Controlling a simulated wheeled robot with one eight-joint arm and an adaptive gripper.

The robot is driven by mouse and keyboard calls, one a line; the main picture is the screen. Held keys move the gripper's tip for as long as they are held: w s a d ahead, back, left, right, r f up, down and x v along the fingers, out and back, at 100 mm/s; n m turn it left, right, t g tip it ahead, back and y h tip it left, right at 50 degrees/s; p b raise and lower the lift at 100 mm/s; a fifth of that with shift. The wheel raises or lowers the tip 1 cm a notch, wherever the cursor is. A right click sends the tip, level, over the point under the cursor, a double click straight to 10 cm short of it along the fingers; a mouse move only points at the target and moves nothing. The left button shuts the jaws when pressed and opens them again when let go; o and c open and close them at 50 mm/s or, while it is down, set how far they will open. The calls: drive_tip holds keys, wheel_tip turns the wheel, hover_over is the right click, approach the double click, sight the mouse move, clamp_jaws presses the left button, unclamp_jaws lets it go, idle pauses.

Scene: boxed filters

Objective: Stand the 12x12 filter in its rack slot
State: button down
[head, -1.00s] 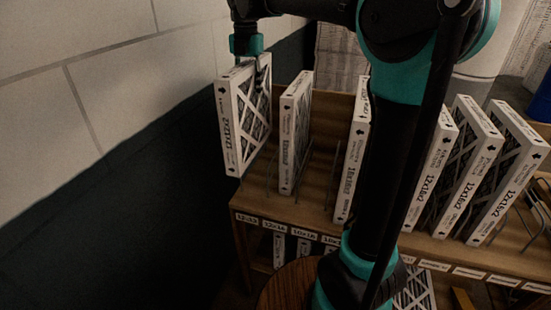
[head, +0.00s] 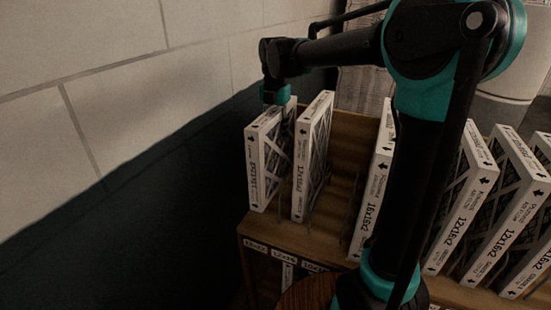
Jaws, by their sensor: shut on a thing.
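The 12x12 filter (head: 256,170) is a white-framed box with a dark meshed face. It stands nearly upright at the far left end of the wooden rack (head: 262,233), above the leftmost shelf label. Its lower edge looks at or very near the shelf; I cannot tell whether it touches. My gripper (head: 277,104) is at its top edge, shut on it, with the fingertips partly hidden behind the frame. Just right of it stands another filter (head: 299,170), close beside it.
A 16x16x2 filter (head: 372,196) stands farther right, past an empty stretch with wire dividers (head: 345,212). Several more filters (head: 462,215) lean at the right. The block wall (head: 120,90) is close on the left. My arm hides part of the rack.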

sight(275, 156)
wheel_tip(275, 156, down, 9)
drive_tip(key=shift+f, duration=0.2)
idle(0.3)
drive_tip(key=shift+f, duration=0.15)
drive_tip(key=c, duration=1)
unclamp_jaws()
wheel_tip(275, 156, up, 12)
drive_tip(key=shift+r, duration=0.15)
